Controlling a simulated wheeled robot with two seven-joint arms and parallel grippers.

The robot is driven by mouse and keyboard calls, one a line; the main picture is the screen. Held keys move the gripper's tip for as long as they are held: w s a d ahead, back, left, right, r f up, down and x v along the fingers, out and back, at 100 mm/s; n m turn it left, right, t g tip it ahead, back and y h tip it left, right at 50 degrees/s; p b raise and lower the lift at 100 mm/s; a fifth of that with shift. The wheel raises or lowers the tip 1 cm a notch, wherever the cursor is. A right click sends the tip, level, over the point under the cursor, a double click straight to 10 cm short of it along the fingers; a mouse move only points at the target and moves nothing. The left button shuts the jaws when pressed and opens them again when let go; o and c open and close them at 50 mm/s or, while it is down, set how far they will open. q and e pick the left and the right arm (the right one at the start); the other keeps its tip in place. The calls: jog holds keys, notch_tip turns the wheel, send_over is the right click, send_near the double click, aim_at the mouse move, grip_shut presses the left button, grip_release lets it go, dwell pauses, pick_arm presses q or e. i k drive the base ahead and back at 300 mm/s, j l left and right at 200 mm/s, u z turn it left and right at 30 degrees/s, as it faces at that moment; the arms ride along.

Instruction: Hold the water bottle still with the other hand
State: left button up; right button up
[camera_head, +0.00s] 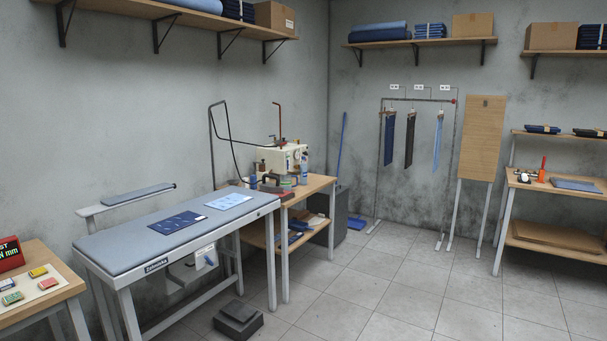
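No water bottle can be made out for certain. A small white and blue upright item (304,166), possibly a bottle, stands at the right end of the white boxy machine (281,158) on the wooden side table (318,184). A small dark blue upright item (253,181) stands at the table's left front. Both are too small to identify. Neither of my grippers shows in the head view, so nothing is seen in a hand.
A long grey padded ironing table (150,240) stands in front, with dark and light blue cloth pieces on it. A small wooden table (40,285) is at the lower left. A dark pedal box (238,320) lies on the floor. The tiled floor (400,290) to the right is clear.

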aim_at(302, 165)
jog(key=i+l+z, duration=0.35)
jog(key=i, duration=0.7)
jog(key=i+z, duration=0.35)
jog(key=i, duration=1.65)
jog(key=i+l, duration=0.15)
jog(key=i, duration=0.8)
jog(key=j+u, duration=0.05)
